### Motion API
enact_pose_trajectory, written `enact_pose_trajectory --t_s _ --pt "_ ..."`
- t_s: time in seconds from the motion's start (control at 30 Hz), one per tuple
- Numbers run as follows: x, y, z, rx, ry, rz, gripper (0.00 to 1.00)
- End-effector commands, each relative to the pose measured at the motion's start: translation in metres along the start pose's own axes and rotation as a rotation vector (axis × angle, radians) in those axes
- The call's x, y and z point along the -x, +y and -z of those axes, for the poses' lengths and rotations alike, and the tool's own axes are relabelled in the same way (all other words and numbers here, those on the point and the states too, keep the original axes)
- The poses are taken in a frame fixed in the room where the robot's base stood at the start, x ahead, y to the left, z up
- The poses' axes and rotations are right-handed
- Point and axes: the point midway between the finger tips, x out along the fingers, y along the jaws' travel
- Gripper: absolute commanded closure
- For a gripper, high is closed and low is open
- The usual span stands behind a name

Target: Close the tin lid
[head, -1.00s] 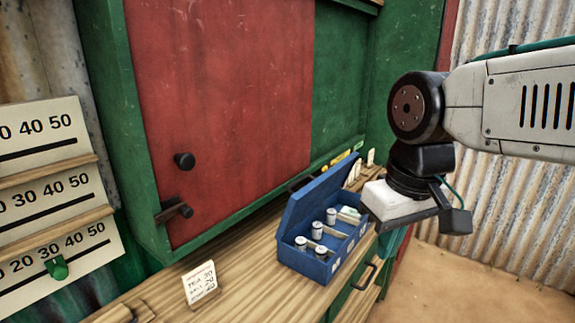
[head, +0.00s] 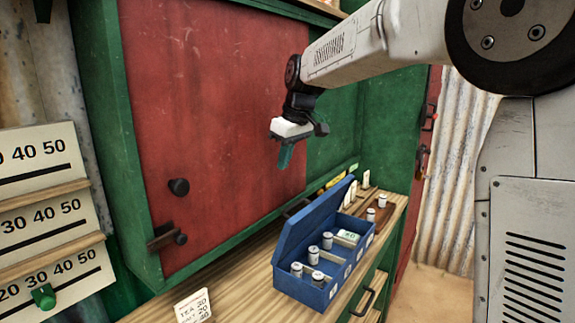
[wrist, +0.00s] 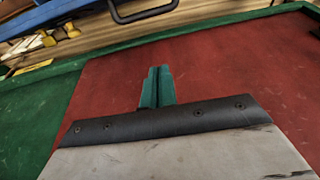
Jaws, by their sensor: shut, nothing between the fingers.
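The blue tin (head: 318,285) stands on the wooden counter in the head view. Its lid (head: 312,222) is open, tilted up along the back side. Inside are several small white cylinders and a pale green-and-white packet (head: 347,237). My gripper (head: 285,158) is above and behind the lid, in front of the red panel, apart from the tin. Its green fingers point down and are shut with nothing between them. In the wrist view the fingers (wrist: 157,86) show together against the red panel; part of the blue lid (wrist: 40,18) and its dark handle show at the top.
A price card (head: 193,306) stands on the counter (head: 245,300) at the left of the tin. A brown tray (head: 378,215) with small cylinders sits at the far right. The red panel (head: 215,120) has a knob (head: 179,187) and a latch. An open drawer (head: 375,295) is below.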

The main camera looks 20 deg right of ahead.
Motion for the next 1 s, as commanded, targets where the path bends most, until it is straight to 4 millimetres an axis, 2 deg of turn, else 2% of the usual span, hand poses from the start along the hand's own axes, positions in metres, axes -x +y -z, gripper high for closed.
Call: enact_pose_trajectory --t_s 0.1,0.33,0.6,1.0 --pt "-0.027 -0.001 -0.001 0.0 -0.003 0.002 1.0" --pt "-0.076 -0.001 -0.001 0.0 -0.004 0.003 1.0" --pt "-0.083 -0.001 -0.034 -0.002 0.0 0.0 1.0" --pt "-0.085 -0.001 -0.04 -0.001 0.0 0.0 1.0"
